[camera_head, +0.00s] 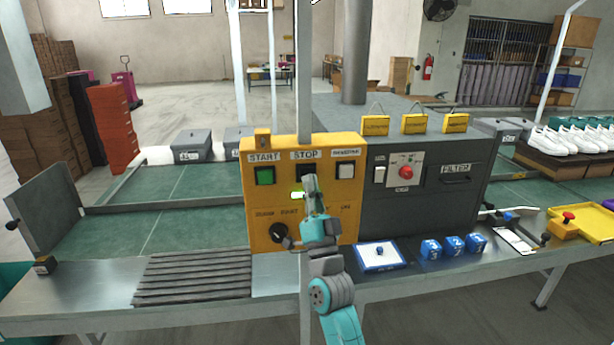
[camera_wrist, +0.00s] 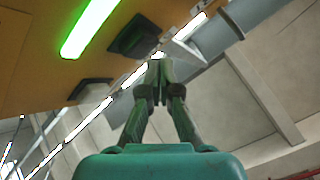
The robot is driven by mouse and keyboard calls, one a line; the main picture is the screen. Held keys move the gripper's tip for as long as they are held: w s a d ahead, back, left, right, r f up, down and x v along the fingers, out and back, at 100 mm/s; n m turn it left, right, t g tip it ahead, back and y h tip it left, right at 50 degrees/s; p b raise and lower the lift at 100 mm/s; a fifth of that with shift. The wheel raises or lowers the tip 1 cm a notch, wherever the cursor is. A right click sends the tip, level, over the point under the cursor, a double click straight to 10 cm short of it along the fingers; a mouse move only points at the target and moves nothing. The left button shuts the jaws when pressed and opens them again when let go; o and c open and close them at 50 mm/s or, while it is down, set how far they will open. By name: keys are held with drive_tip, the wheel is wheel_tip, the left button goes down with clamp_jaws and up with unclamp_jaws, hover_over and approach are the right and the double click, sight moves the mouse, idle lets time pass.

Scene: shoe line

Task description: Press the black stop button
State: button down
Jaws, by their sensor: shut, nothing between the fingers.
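The yellow control panel (camera_head: 252,215) stands on the metal bench. Its black stop button (camera_head: 300,168) sits under the STOP label, partly hidden by my gripper in the head view. My gripper (camera_head: 310,178) is shut and empty, its tips in front of the button's lower part. In the wrist view the closed fingertips (camera_wrist: 158,66) are close to a dark square block (camera_wrist: 132,38) on the panel, which looks like the stop button. I cannot tell whether they touch. A lit green strip (camera_wrist: 90,26) glows beside it.
The green start button (camera_head: 264,176) is to the left and a white button (camera_head: 345,171) to the right. A black knob (camera_head: 278,233) is lower on the panel. A grey cabinet with a red button (camera_head: 406,172) stands at the right. Blue cubes (camera_head: 431,249) lie on the bench.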

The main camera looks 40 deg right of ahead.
drive_tip(key=shift+w+d, duration=0.15)
drive_tip(key=shift+w+d, duration=0.1)
drive_tip(key=shift+w, duration=0.1)
drive_tip(key=shift+w+d, duration=0.35)
drive_tip(key=shift+w, duration=0.1)
idle(1.0)
idle(0.4)
drive_tip(key=shift+s+a, duration=0.6)
drive_tip(key=shift+s, duration=0.2)
drive_tip(key=shift+s+a, duration=0.7)
drive_tip(key=shift+s, duration=0.35)
drive_tip(key=shift+s+a, duration=0.7)
drive_tip(key=shift+s, duration=0.35)
